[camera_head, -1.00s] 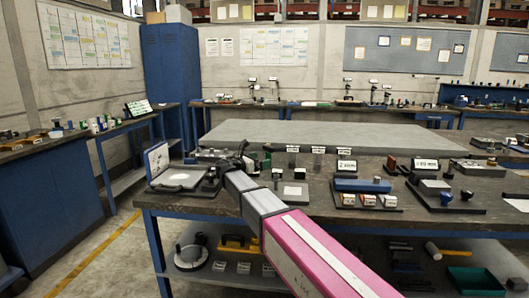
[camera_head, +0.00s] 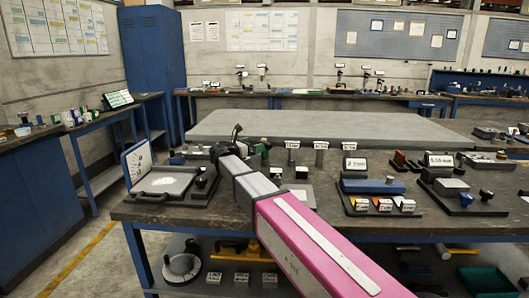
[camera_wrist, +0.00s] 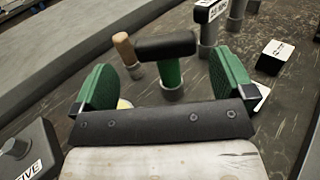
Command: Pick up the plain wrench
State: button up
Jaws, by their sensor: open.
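No tool in view has the flat shape of a common wrench. A T-handled tool (camera_wrist: 168,62) with a black crossbar and green stem stands upright in a grey round base in the wrist view. Its crossbar bears no label that I can see, so it may be the plain wrench, but I cannot confirm this. My gripper (camera_wrist: 163,72) is open, its two green-padded fingers apart on either side of the tool's stem in the picture. Contact is not visible. In the head view my gripper (camera_head: 237,140) is over the workbench, small and partly hidden by my arm.
A wooden-handled tool (camera_wrist: 126,50) stands close left of the T-handled one. Labelled posts (camera_wrist: 208,18) and a black block (camera_wrist: 273,58) are to the right. The open case (camera_head: 165,184) is left of my arm. Trays with coloured blocks (camera_head: 383,204) lie to the right.

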aim_at(265, 142)
jog(key=shift+f+x, duration=0.15)
jog(key=shift+x, duration=1.65)
jog(key=shift+f+x, duration=0.2)
jog(key=shift+x, duration=1.6)
jog(key=shift+s+d, duration=0.1)
jog(key=shift+s, duration=0.1)
jog(key=c, duration=1.1)
